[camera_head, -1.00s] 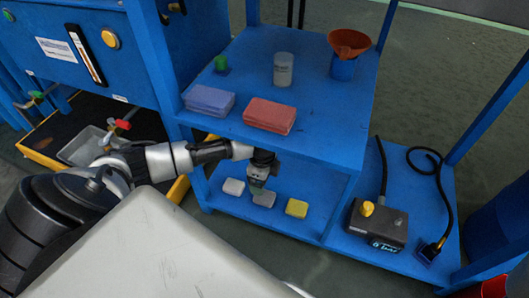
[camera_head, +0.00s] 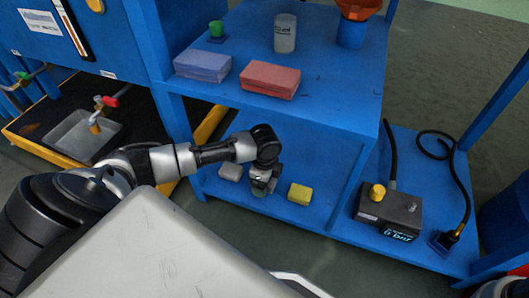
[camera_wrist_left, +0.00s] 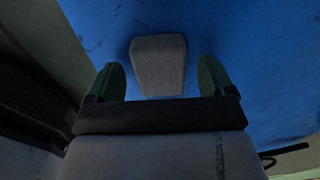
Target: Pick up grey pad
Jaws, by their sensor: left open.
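A grey pad (camera_wrist_left: 158,65) lies on the blue lower shelf (camera_wrist_left: 225,35) in the left wrist view, roughly between and just beyond my green fingertips. My left gripper (camera_wrist_left: 160,75) is open, with one finger on each side of the pad's near part; I cannot tell whether they touch it. In the head view my left gripper (camera_head: 260,188) points down over the lower shelf and hides most of this pad. A lighter grey pad (camera_head: 230,172) lies to its left and a yellow pad (camera_head: 300,194) to its right. My right gripper is not in view.
The upper blue shelf (camera_head: 320,108) is close above and behind my left wrist. It holds a purple block (camera_head: 202,66), a red block (camera_head: 270,79), a clear container (camera_head: 285,33) and an orange funnel (camera_head: 358,8). A grey device (camera_head: 390,208) stands at right.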

